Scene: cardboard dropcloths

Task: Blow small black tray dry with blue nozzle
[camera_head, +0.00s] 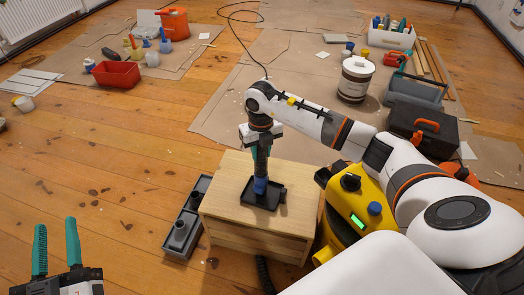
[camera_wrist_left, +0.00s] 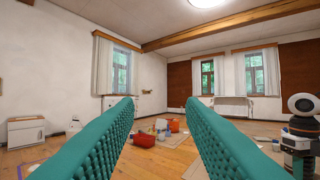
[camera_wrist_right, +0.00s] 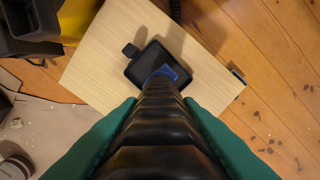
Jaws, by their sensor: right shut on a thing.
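The small black tray (camera_head: 277,198) lies flat on a light wooden box (camera_head: 232,217); it also shows in the right wrist view (camera_wrist_right: 145,67). My right gripper (camera_head: 262,150) is shut on a black ribbed hose (camera_wrist_right: 160,120) with the blue nozzle (camera_head: 260,186) at its lower end. The nozzle points down over the tray, at its near part in the right wrist view (camera_wrist_right: 168,73). I cannot tell whether it touches the tray. My left gripper (camera_head: 57,250) is open and empty, away from the box at the lower left.
Dark trays (camera_head: 182,232) stand on the floor left of the box. A yellow machine (camera_head: 345,205) stands close on its right. A white bucket (camera_head: 355,78), dark toolbox (camera_head: 422,128) and red bin (camera_head: 116,74) are farther back.

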